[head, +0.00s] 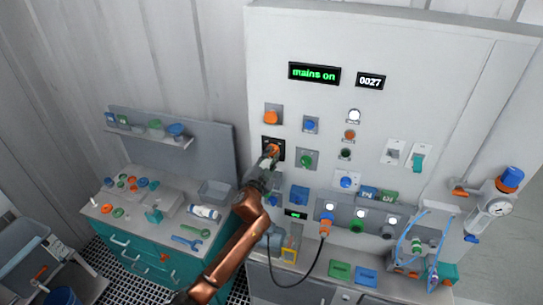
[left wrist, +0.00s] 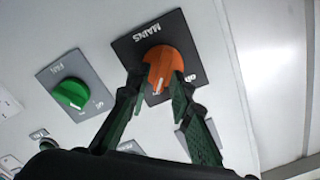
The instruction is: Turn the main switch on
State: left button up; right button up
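The main switch is an orange knob (head: 273,149) on a black plate on the grey panel. In the left wrist view the same orange knob (left wrist: 163,62) sits under the label MAINS, its white mark pointing down in the picture. My left gripper (head: 269,158) reaches up to the knob from below. In the left wrist view its two dark green fingers (left wrist: 159,88) stand on either side of the knob's lower part and appear to touch it. The display (head: 314,73) above reads "mains on" in green. My right gripper is not in view.
A green knob (head: 305,159) is right of the switch and another orange knob (head: 273,117) is above it. Several buttons, lamps and rockers fill the panel. A bench with tools (head: 187,243) stands left, and a gauge unit (head: 493,212) sticks out right.

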pick_arm(q)
jog(key=shift+o, duration=0.5)
jog(key=shift+r, duration=0.1)
jog(key=v, duration=1.2)
